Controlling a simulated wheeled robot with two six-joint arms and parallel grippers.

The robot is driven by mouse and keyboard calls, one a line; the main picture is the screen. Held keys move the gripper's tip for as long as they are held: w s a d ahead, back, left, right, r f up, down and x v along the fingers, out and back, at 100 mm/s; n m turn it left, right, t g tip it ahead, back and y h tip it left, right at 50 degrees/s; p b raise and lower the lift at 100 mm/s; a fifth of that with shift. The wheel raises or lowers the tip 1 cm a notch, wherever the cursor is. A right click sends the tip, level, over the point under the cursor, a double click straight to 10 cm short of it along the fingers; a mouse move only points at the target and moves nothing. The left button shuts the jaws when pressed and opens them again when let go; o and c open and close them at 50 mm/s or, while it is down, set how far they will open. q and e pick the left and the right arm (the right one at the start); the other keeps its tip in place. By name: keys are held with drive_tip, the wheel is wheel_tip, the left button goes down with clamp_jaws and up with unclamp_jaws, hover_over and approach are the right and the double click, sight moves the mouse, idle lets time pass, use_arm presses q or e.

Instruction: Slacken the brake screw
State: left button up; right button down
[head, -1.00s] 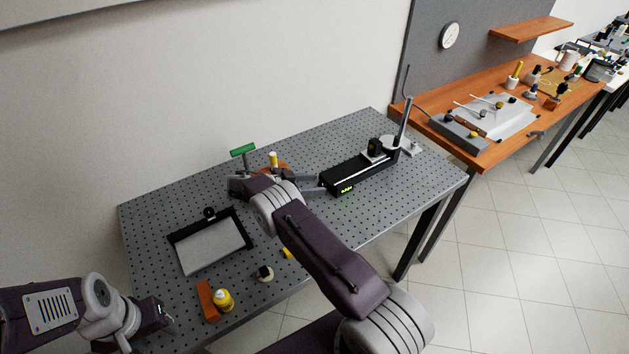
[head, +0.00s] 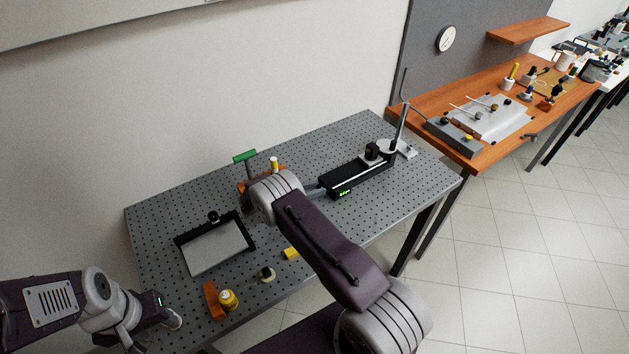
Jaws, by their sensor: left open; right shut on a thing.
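The long black stage (head: 358,176) with small green lights lies right of the table's middle, with a black knob (head: 372,151) on its far part. The brake screw itself does not show clearly. My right gripper (head: 311,188) is mostly hidden behind its own arm; only a little grey shows at the stage's near left end. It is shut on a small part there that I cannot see. My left gripper (head: 166,312) is open at the table's left front corner, beside a small whitish thing (head: 173,320), well away from the stage.
A green T-handle (head: 245,157) and a yellow-topped tool (head: 274,163) stand near an orange rack behind my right arm. A post (head: 400,127) rises behind the stage.

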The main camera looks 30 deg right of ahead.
drive_tip(key=shift+s+d+r+n+t+p, duration=0.15)
drive_tip(key=shift+r+n+t+p, duration=0.15)
drive_tip(key=shift+r+n+t, duration=0.2)
use_arm(q)
drive_tip(key=shift+r, duration=1.25)
use_arm(e)
drive_tip(key=shift+s+f+n+t+y, duration=0.1)
drive_tip(key=shift+f+n+t+y, duration=0.3)
drive_tip(key=shift+n+t, duration=0.35)
drive_tip(key=c, duration=1.1)
unclamp_jaws()
drive_tip(key=shift+c, duration=0.2)
drive_tip(key=shift+s+a, duration=0.1)
drive_tip(key=shift+a, duration=0.25)
drive_tip(key=b+v, duration=0.2)
drive_tip(key=v, duration=0.6)
drive_tip(key=shift+s+a+r, duration=0.1)
drive_tip(key=shift+a, duration=0.1)
use_arm(q)
wheel_tip(320, 180, down, 3)
drive_tip(key=shift+r, duration=0.15)
use_arm(e)
drive_tip(key=shift+d, duration=0.1)
